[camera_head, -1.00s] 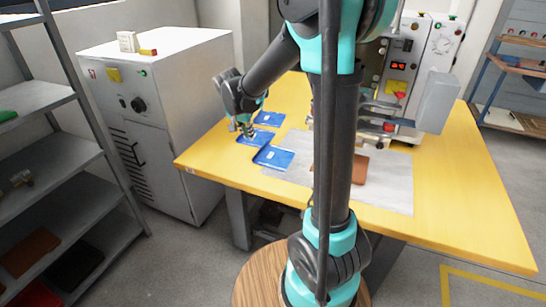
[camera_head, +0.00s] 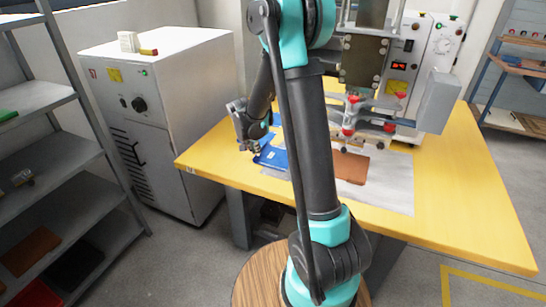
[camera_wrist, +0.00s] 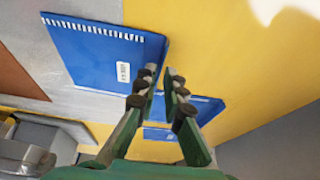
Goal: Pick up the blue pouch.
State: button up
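A blue pouch (camera_wrist: 95,50) with a white label lies flat at the upper left of the wrist view. In the head view it shows on the table (camera_head: 270,157) beside my gripper (camera_head: 248,147), partly hidden by my arm. Two more blue pieces (camera_wrist: 197,109) lie further down in the wrist view, one behind the other and partly covered by my fingers. My fingertips (camera_wrist: 160,76) are a little apart with nothing seen between them. They are just to the right of the labelled pouch in the wrist view. Contact with it cannot be told.
A brown sheet (camera_head: 351,167) lies on the grey mat (camera_head: 396,185) on the yellow table (camera_head: 460,190). The welding machine (camera_head: 400,75) stands behind it. A white cabinet (camera_head: 165,110) is left of the table, with a grey shelf rack (camera_head: 60,150) further left.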

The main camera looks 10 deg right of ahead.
jog(key=shift+x, duration=0.9)
grip_shut()
jog(key=shift+r, duration=0.1)
